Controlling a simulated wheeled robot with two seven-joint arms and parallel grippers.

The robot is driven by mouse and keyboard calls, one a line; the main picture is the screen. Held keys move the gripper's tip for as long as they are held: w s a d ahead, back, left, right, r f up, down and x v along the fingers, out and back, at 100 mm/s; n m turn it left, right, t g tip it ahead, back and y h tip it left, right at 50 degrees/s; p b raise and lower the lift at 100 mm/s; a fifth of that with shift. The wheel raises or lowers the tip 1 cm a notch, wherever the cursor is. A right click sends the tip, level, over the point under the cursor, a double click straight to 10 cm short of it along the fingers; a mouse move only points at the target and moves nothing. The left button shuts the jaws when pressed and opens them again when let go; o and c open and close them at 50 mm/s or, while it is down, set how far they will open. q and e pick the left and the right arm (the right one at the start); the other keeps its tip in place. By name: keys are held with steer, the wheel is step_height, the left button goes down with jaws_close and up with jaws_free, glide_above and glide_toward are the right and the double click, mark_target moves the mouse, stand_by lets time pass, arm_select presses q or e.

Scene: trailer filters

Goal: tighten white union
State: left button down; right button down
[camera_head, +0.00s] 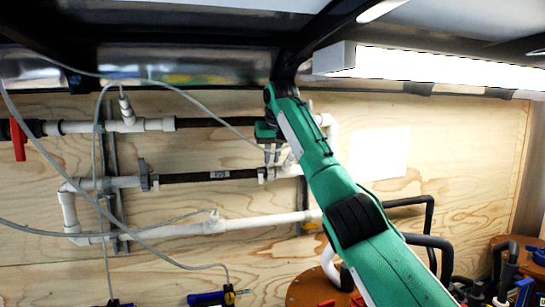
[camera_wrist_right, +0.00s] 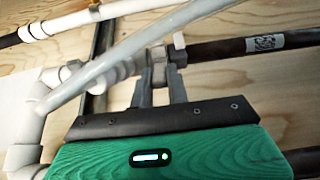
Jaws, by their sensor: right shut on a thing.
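The white union (camera_head: 264,174) sits at the right end of the middle dark pipe (camera_head: 205,177), partly hidden by my gripper. In the right wrist view it shows as a pale fitting (camera_wrist_right: 158,54) between the fingertips. My right gripper (camera_head: 272,158) reaches in from the lower right, its fingers pointing down at the pipe line. It also shows in the right wrist view (camera_wrist_right: 160,72), with its two grey fingers shut on the union from either side. My left gripper is not in view.
A dark grey union (camera_head: 145,175) sits at the pipe's left end. A grey cable (camera_head: 150,83) hangs across the pipes and crosses close to the gripper in the wrist view (camera_wrist_right: 125,55). A red-handled valve (camera_head: 18,138) is far left. Brown tank tops (camera_head: 310,290) stand below.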

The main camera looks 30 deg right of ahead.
steer(key=shift+w+r+g, duration=0.3)
steer(key=shift+r+g, duration=0.05)
steer(key=shift+g, duration=0.15)
stand_by(0.8)
steer(key=c, duration=1.4)
jaws_free()
steer(key=shift+f, duration=0.1)
steer(key=shift+o, duration=0.2)
steer(key=shift+w+d+f, duration=0.1)
steer(key=shift+w, duration=0.05)
steer(key=shift+r, duration=0.6)
steer(key=s+a+b, duration=0.3)
steer(key=s+b, duration=0.9)
steer(key=b, duration=0.6)
